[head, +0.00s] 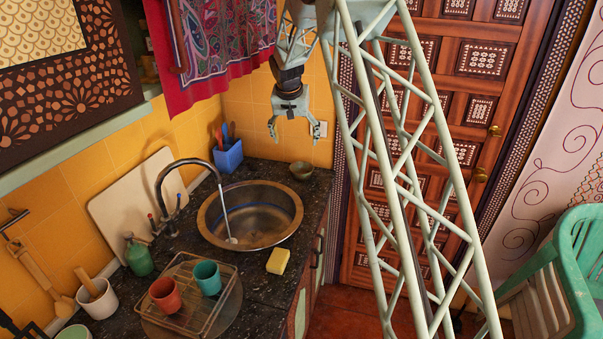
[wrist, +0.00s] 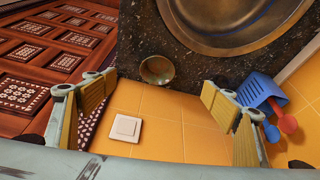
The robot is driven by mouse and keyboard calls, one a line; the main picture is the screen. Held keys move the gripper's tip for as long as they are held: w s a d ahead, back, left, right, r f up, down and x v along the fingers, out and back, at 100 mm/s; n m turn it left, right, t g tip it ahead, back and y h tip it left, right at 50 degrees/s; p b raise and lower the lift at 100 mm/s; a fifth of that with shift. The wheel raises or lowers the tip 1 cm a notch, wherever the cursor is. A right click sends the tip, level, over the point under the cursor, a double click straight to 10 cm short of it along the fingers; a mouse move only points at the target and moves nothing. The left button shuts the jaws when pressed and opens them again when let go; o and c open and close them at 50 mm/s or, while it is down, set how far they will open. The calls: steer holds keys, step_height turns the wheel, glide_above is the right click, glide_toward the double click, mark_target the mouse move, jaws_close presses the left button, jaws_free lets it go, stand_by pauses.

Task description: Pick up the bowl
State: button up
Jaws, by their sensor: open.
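A small olive-brown bowl (head: 301,170) sits upright on the dark counter, at its far end near the tiled wall and beyond the sink. It also shows in the wrist view (wrist: 157,70), near the counter edge, above and between my fingers in the picture. My gripper (head: 296,128) is open and empty. It hangs above the counter's far end, close to the bowl in the head view and apart from it. In the wrist view my two fingers (wrist: 160,115) are spread wide with tiled wall between them.
A round metal sink (head: 250,213) with a curved tap is beside the bowl. A blue utensil holder (head: 228,156) stands by the wall; it also shows right of my fingers (wrist: 262,90). A patterned cloth (head: 222,45) hangs nearby. A yellow sponge (head: 277,261) lies at the counter's front edge.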

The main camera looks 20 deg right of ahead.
steer(key=w+d+f+p, duration=0.1)
steer(key=w+d+f, duration=0.3)
steer(key=f, duration=0.5)
steer(key=shift+w+d+m, duration=0.2)
steer(key=shift+w+m, duration=0.2)
steer(key=shift+w, duration=0.55)
steer(key=p, duration=0.1)
glide_toward(301, 168)
steer(key=shift+s+a+f, duration=0.25)
steer(key=shift+s+f, duration=0.8)
steer(key=shift+s, duration=0.15)
steer(key=shift+f, duration=0.15)
steer(key=shift+p+x, duration=0.5)
steer(key=shift+x, duration=1.95)
steer(key=c, duration=1)
steer(key=shift+r, duration=0.25)
